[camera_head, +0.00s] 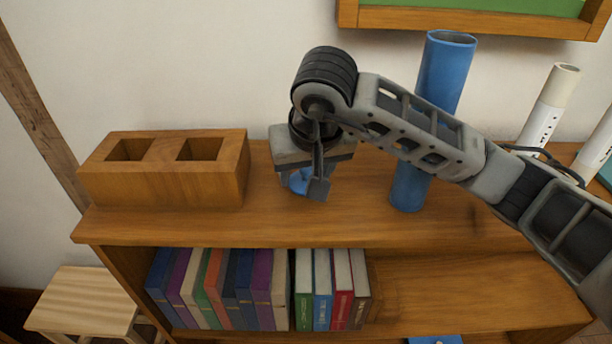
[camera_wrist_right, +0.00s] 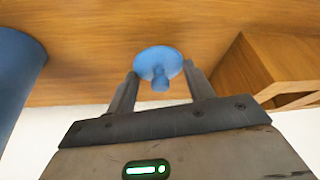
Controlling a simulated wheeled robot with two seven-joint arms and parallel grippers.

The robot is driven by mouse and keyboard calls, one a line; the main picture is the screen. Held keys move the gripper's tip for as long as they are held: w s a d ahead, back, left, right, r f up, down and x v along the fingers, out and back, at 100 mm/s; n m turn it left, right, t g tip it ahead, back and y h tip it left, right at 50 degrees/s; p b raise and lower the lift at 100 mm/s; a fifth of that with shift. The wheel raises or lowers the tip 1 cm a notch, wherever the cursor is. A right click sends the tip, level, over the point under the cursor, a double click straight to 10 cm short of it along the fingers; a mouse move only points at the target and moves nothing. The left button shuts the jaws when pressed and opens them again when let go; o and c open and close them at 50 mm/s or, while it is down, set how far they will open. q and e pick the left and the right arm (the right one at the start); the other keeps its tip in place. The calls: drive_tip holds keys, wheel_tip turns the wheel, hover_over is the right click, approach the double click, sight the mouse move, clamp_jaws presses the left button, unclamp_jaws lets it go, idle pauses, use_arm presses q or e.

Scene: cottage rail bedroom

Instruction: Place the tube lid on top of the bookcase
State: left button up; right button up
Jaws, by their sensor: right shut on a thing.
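The blue tube lid (camera_head: 299,182) is mostly hidden behind my right gripper (camera_head: 312,190) in the head view. In the right wrist view the round lid (camera_wrist_right: 158,62), with its small knob, sits between the two fingertips of the right gripper (camera_wrist_right: 162,88), which is shut on it. The lid is at or just above the wooden top of the bookcase (camera_head: 345,220); I cannot tell if it touches. The open blue tube (camera_head: 448,65) stands upright to the right, partly behind my right arm. It also shows in the wrist view (camera_wrist_right: 15,80). My left gripper is not in view.
A wooden block with two square openings (camera_head: 165,190) stands left of the gripper. White tubes (camera_head: 545,105) stand at the right. Books (camera_head: 230,290) fill part of the shelf below. A green framed board (camera_head: 470,18) hangs above. The top's front middle is clear.

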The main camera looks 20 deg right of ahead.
drive_tip(key=shift+f, duration=1.15)
drive_tip(key=o, duration=0.9)
drive_tip(key=shift+o, duration=0.2)
drive_tip(key=shift+r, duration=0.2)
drive_tip(key=shift+s+r, duration=0.1)
drive_tip(key=shift+r, duration=0.15)
drive_tip(key=v, duration=1.1)
drive_tip(key=shift+r+b, duration=0.25)
drive_tip(key=shift+b, duration=0.1)
